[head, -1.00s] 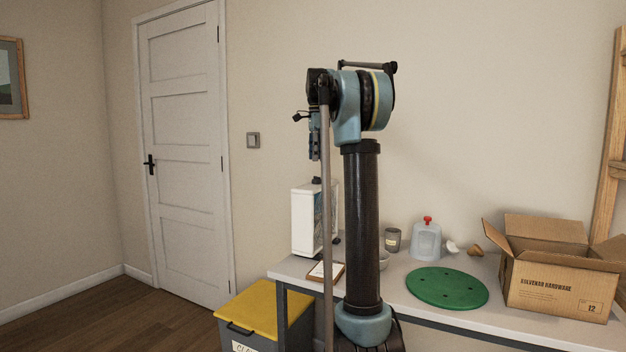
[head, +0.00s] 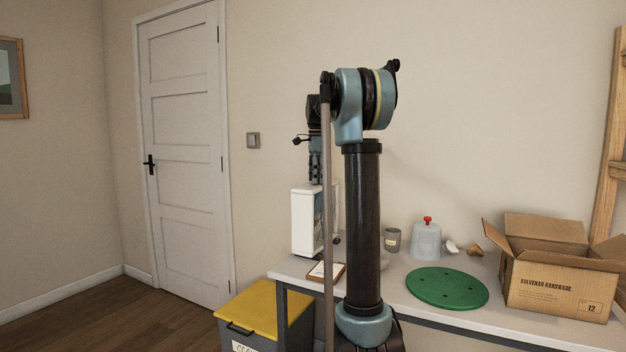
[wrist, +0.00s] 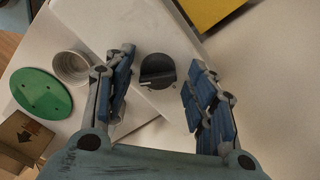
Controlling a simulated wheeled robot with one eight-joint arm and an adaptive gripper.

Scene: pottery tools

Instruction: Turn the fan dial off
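The fan dial is a dark round knob (wrist: 157,71) with a raised grip bar and a small light mark, on the top face of a white box-shaped unit (wrist: 120,32) in the wrist view. In the head view the white unit (head: 304,222) stands at the table's left end, and its dial is hidden. My gripper (wrist: 160,68) is open in the wrist view. Its two blue-padded fingers are apart, one on each side of the dial, with nothing between them touching it that I can see. In the head view my gripper (head: 315,178) hangs pointing down just above the unit.
On the table (head: 400,311) are a clipboard (head: 327,272), a grey cup (head: 392,240), a clear jug with a red cap (head: 427,240), a green disc (head: 447,288) and an open cardboard box (head: 553,285). A yellow-lidded bin (head: 262,308) stands at the left.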

